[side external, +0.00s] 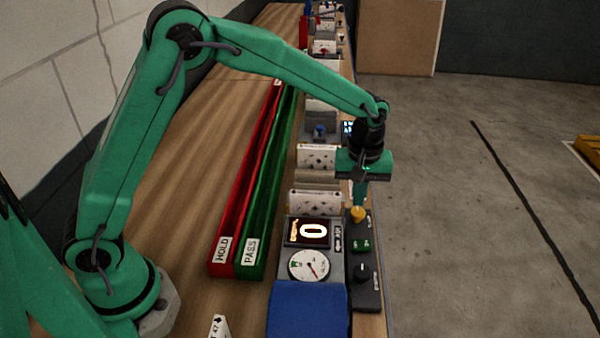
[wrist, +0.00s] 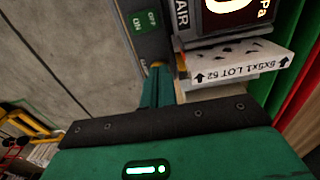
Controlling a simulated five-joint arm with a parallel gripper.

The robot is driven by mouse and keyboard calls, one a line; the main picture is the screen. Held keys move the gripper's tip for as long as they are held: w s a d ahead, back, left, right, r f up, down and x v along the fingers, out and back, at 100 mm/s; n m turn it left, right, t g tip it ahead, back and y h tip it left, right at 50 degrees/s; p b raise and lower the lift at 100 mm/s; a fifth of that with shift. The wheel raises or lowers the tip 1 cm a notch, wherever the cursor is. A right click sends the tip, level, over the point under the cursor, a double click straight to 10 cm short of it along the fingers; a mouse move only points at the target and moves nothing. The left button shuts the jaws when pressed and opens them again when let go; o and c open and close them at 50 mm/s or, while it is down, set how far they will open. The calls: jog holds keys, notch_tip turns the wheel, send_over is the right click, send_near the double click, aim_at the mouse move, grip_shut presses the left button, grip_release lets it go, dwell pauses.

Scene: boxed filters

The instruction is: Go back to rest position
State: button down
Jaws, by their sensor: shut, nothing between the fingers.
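My green gripper (side external: 361,203) is at the end of my outstretched arm, pointing down over the right edge of the bench. Its narrow fingers are shut and empty. The fingertips are at a yellow knob (side external: 358,214) on a dark control panel (side external: 367,296); I cannot tell whether they touch it. In the wrist view the shut fingers (wrist: 157,72) also end at the yellow knob, beside a boxed filter (wrist: 240,62) labelled "LOT 62". A green ON/OFF switch (side external: 361,245) and a black knob (side external: 362,271) sit on the panel.
A lit display (side external: 308,231) reads 0 above a round gauge (side external: 309,265), with a blue pad (side external: 308,311) in front. Red HOLD (side external: 237,200) and green PASS (side external: 263,205) channels run along the bench. White boxes (side external: 316,203) stand behind the display. Concrete floor lies right.

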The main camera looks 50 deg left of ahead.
jog(key=s+a+r+m+t, duration=0.35)
jog(key=s+a+r, duration=0.45)
jog(key=s+r, duration=0.4)
jog(key=s+a+r+m+t, duration=0.1)
jog(key=s+a+m, duration=0.1)
jog(key=s, duration=0.4)
jog(key=s+a+r+m+t, duration=0.1)
jog(key=s+a+m, duration=0.2)
jog(key=s, duration=0.4)
jog(key=shift+s+r, duration=0.2)
jog(key=shift+r, duration=0.15)
